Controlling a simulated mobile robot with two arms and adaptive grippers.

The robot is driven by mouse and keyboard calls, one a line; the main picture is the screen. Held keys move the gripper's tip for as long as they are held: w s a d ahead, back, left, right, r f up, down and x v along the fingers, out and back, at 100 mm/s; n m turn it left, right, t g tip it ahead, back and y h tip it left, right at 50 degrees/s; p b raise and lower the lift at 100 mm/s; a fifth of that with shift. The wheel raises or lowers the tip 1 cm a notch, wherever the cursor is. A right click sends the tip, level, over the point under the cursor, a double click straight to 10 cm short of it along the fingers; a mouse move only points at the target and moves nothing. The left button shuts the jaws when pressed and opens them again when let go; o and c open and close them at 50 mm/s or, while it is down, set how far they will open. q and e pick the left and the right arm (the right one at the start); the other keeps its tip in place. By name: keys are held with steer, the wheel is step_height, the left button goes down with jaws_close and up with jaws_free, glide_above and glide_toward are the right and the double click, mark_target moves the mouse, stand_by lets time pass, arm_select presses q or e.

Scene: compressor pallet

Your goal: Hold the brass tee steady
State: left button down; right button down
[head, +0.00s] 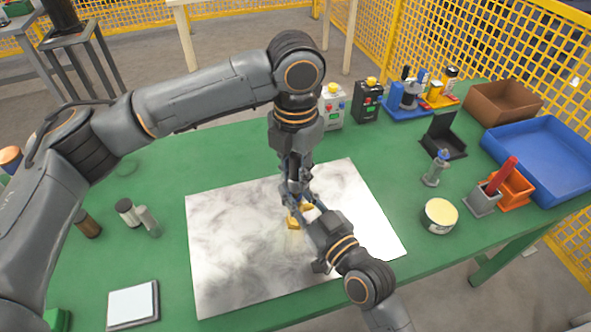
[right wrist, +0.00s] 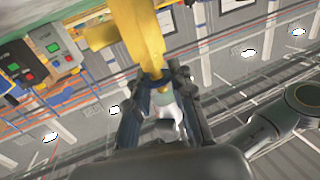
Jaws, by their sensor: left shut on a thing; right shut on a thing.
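The brass tee (head: 306,208) is a yellow, branched piece above the marbled mat in the head view, partly hidden by both grippers. My left gripper (head: 296,192) reaches down from above and is shut on it. My right gripper (head: 312,212) comes in from the lower right, close beside the left one. In the right wrist view the tee (right wrist: 140,35) extends down to the tips of my right gripper (right wrist: 163,80). A pale piece with a greenish band (right wrist: 165,105) lies between those fingers, in line with the tee, and the right gripper is shut on it.
The marbled mat (head: 235,250) lies on the green table (head: 150,180). A round tin (head: 440,215), a small bottle (head: 436,168), an orange bin (head: 512,186) and a blue tray (head: 545,150) are at right. Small cylinders (head: 128,212) stand at left.

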arm_select(q)
steer(key=shift+f, duration=0.5)
steer(key=shift+r, duration=0.5)
stand_by(0.5)
steer(key=shift+a, duration=0.1)
stand_by(0.7)
